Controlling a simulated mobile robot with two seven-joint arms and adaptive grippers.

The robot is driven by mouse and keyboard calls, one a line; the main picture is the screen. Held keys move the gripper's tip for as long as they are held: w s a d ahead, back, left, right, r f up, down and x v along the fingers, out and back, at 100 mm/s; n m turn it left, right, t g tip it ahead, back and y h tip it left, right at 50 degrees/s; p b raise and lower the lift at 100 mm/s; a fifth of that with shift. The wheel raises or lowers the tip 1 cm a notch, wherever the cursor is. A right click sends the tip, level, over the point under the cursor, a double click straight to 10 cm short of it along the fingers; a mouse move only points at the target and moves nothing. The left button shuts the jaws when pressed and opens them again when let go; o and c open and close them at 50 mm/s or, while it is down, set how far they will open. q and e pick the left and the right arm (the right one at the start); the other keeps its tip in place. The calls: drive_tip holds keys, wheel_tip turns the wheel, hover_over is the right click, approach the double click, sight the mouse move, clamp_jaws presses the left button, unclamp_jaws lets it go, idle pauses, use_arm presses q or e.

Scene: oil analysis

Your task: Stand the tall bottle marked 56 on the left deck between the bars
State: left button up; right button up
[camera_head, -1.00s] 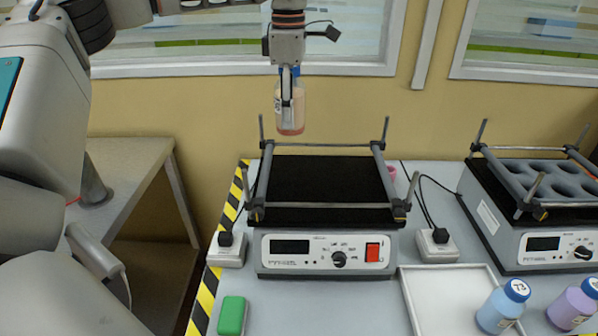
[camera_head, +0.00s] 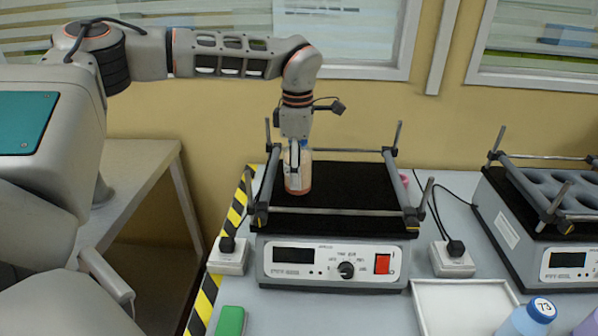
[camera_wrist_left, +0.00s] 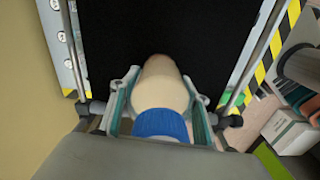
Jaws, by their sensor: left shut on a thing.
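My left gripper (camera_head: 294,152) is shut on a tall clear bottle (camera_head: 298,180) with a reddish bottom layer. The bottle is upright over the black deck of the left shaker (camera_head: 335,190), between its side bars, toward the back left. I cannot tell whether its base touches the deck. The number on its label is not readable. In the left wrist view the bottle (camera_wrist_left: 164,85) shows its blue cap between the fingers (camera_wrist_left: 162,105), with the black deck beyond. My right gripper is not in view.
A second shaker (camera_head: 515,235) with a holed top stands at the right. A white tray (camera_head: 450,310), a blue-capped bottle marked 73 (camera_head: 527,318) and a green block (camera_head: 231,321) are at the front. Striped tape (camera_head: 205,295) marks the table's left edge. The remaining deck is bare.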

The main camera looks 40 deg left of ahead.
use_arm(q)
drive_tip(key=shift+r, duration=0.1)
drive_tip(key=o, duration=1.4)
wheel_tip(320, 180, up, 7)
drive_tip(key=shift+r+p, duration=0.1)
drive_tip(key=shift+p, duration=0.8)
wheel_tip(320, 180, up, 4)
drive_tip(key=shift+f+p, duration=0.15)
drive_tip(key=shift+p, duration=0.25)
drive_tip(key=shift+r, duration=0.5)
